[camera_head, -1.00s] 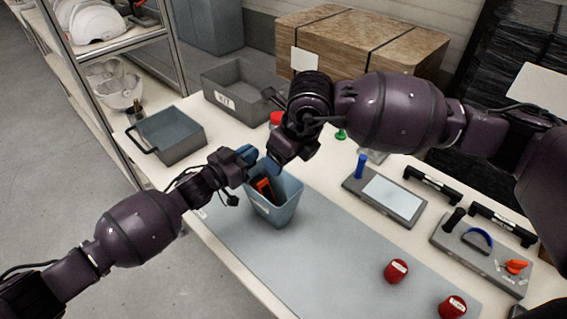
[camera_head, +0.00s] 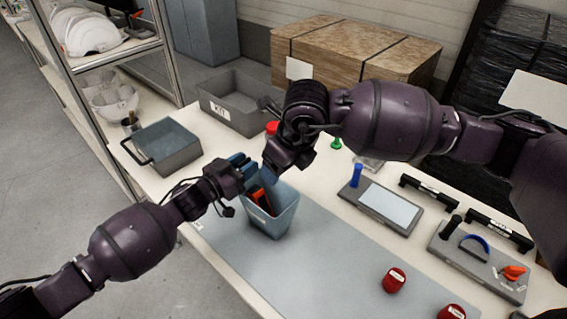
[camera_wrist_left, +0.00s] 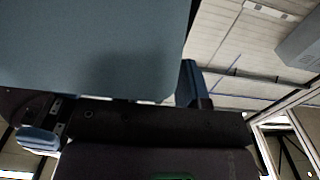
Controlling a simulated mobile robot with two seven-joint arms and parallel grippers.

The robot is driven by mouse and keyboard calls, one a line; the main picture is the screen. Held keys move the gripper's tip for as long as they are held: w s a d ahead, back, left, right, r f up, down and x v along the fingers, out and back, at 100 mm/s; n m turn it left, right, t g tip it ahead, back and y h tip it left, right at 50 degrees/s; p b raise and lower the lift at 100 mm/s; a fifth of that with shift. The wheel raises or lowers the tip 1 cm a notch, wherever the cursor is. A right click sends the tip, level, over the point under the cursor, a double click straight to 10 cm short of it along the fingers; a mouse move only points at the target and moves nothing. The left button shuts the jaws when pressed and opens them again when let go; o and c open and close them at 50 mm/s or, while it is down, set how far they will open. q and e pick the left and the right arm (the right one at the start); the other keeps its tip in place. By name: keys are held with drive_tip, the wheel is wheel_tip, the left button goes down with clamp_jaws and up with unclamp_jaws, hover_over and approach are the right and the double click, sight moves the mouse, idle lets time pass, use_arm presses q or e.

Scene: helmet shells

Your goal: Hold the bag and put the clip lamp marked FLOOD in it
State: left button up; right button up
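The bag (camera_head: 283,216) is a blue-grey, open-topped holder standing on the grey mat. An orange and black item (camera_head: 258,197) shows inside it. I cannot read any FLOOD mark, so I cannot tell whether it is the clip lamp. My left gripper (camera_head: 241,163) is at the bag's left rim with its blue fingers apart. In the left wrist view its fingers stand wide apart, and a blue-grey surface, likely the bag's wall (camera_wrist_left: 90,45), fills the upper left. My right gripper (camera_head: 268,172) points down over the bag's mouth; its fingertips are partly hidden.
A grey bin (camera_head: 165,147) and a labelled grey crate (camera_head: 245,117) stand behind. A tablet-like panel (camera_head: 385,205), black handles (camera_head: 428,193) and a tool board (camera_head: 478,262) lie right. Red round pieces (camera_head: 394,280) sit on the mat (camera_head: 330,258), whose middle is clear.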

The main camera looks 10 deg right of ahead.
use_arm(q)
drive_tip(key=p+v, duration=0.3)
drive_tip(key=v, duration=1.6)
idle(0.3)
